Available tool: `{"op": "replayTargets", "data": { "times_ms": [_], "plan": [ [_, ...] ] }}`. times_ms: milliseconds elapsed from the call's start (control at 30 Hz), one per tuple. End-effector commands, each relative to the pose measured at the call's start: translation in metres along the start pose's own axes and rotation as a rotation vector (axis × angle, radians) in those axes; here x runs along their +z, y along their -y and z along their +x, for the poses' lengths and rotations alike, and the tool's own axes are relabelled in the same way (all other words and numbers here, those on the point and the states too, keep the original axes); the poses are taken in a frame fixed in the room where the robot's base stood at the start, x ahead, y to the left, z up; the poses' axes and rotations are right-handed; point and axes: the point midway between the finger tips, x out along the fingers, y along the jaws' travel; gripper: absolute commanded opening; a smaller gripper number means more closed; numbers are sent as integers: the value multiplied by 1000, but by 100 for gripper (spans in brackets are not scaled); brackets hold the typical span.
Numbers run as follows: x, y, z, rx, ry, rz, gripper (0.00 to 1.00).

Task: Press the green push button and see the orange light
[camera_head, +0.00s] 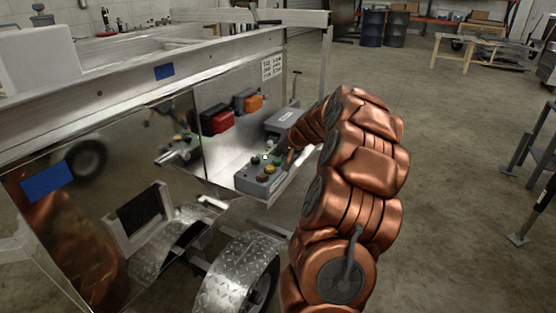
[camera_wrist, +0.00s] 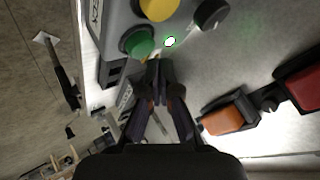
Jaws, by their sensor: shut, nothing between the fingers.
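A grey control box (camera_head: 252,184) with several coloured knobs sits on the trailer's metal shelf. In the wrist view, the green push button (camera_wrist: 138,42) shows on the grey box face, with a yellow button (camera_wrist: 158,8) and a black knob (camera_wrist: 212,14) near it. A small bright white spot with a green edge (camera_wrist: 169,41) shows beside the green button. My gripper (camera_wrist: 158,66) is shut and empty, its tips close beside the green button; I cannot tell whether they touch it. In the head view my copper arm reaches to the box and the fingers are hard to make out.
An orange block (camera_head: 253,103) and a red block (camera_head: 217,120) are mounted on the trailer's back panel; the orange one (camera_wrist: 226,120) also shows in the wrist view. A grey case (camera_head: 284,121) stands behind the control box. A fender (camera_head: 238,275) lies below.

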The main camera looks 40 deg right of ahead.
Motion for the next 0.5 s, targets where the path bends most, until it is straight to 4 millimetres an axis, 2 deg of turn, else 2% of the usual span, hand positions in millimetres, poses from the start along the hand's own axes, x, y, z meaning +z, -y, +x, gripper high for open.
{"op": "replayTargets", "data": {
  "times_ms": [500],
  "plan": [
    [4,-4,5,0,0,0,0]
  ]
}}
